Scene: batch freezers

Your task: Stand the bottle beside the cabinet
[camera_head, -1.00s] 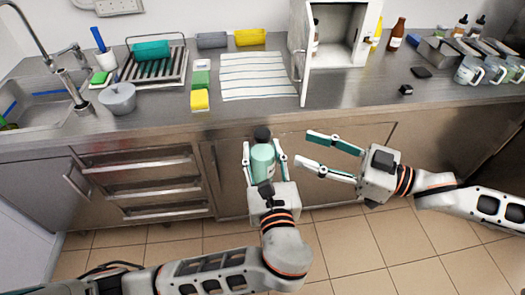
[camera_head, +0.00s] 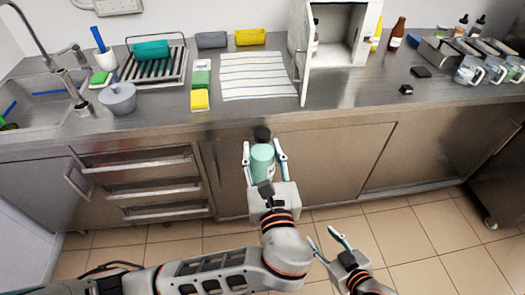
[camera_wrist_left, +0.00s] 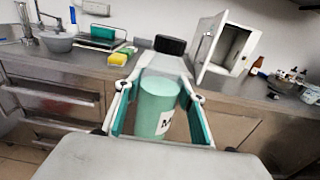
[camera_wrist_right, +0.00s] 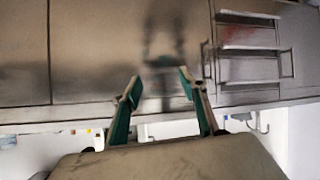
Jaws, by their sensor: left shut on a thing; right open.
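The bottle (camera_head: 262,158) is pale green with a black cap. Its label with a letter M shows in the left wrist view (camera_wrist_left: 157,108). My left gripper (camera_head: 263,150) is shut on it and holds it upright in front of the counter's front edge, clear of the counter top. The white cabinet (camera_head: 350,15) stands at the back of the counter, its door (camera_head: 306,60) open toward the front. It also shows in the left wrist view (camera_wrist_left: 230,45). My right gripper (camera_head: 324,236) is open and empty, low over the floor; its view (camera_wrist_right: 165,85) shows drawer and cupboard fronts.
A striped cloth (camera_head: 258,76) lies left of the cabinet door. A yellow bottle (camera_head: 376,38) and a brown bottle (camera_head: 397,34) stand right of the cabinet. Small black items (camera_head: 406,90) and mugs (camera_head: 467,75) are further right. The counter front (camera_head: 250,118) is clear.

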